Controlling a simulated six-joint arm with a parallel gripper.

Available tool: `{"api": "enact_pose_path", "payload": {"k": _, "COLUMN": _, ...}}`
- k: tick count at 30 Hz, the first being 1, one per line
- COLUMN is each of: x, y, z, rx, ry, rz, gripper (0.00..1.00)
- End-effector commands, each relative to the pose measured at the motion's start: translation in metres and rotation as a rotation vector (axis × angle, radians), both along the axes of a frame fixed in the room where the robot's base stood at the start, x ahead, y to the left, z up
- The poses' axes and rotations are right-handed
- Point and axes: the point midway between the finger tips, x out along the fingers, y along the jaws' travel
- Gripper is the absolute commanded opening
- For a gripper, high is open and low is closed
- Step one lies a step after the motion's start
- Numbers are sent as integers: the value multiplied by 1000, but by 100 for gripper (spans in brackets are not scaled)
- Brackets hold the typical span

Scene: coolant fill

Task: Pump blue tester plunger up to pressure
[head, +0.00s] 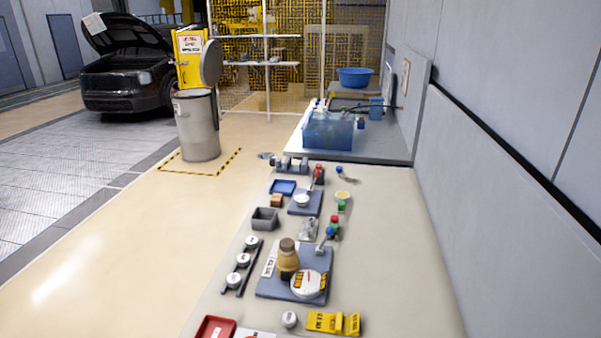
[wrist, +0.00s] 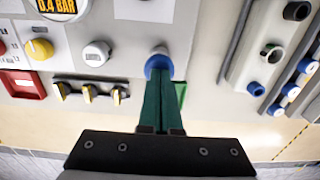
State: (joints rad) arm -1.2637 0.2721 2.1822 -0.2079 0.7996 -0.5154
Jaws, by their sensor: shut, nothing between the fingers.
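In the wrist view, a blue round knob (wrist: 157,66), which looks like the tester plunger, sits on a grey panel (wrist: 195,40). My gripper (wrist: 159,76) has dark green fingers, shut with nothing between them. The fingertips are right at the knob and overlap its near edge; I cannot tell whether they touch. An orange display (wrist: 41,21) on the panel reads 0.4 BAR. My gripper does not show in the head view. There, I cannot tell for sure which small blue part is the plunger.
In the wrist view, a white knob (wrist: 96,54) and a yellow knob (wrist: 40,49) stand left of my gripper. Black and yellow clips (wrist: 90,93) and a red tray (wrist: 22,84) lie nearby. Several blue-ended cylinders stand at the right. A wall (head: 520,150) bounds the bench's right in the head view.

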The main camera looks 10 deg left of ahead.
Motion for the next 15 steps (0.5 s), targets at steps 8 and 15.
{"api": "enact_pose_path", "payload": {"k": 8, "x": 0, "y": 0, "z": -23, "rx": -2, "ry": 0, "rz": 1, "gripper": 0}}
{"api": "enact_pose_path", "payload": {"k": 15, "x": 0, "y": 0, "z": -29, "rx": -2, "ry": 0, "rz": 1, "gripper": 0}}
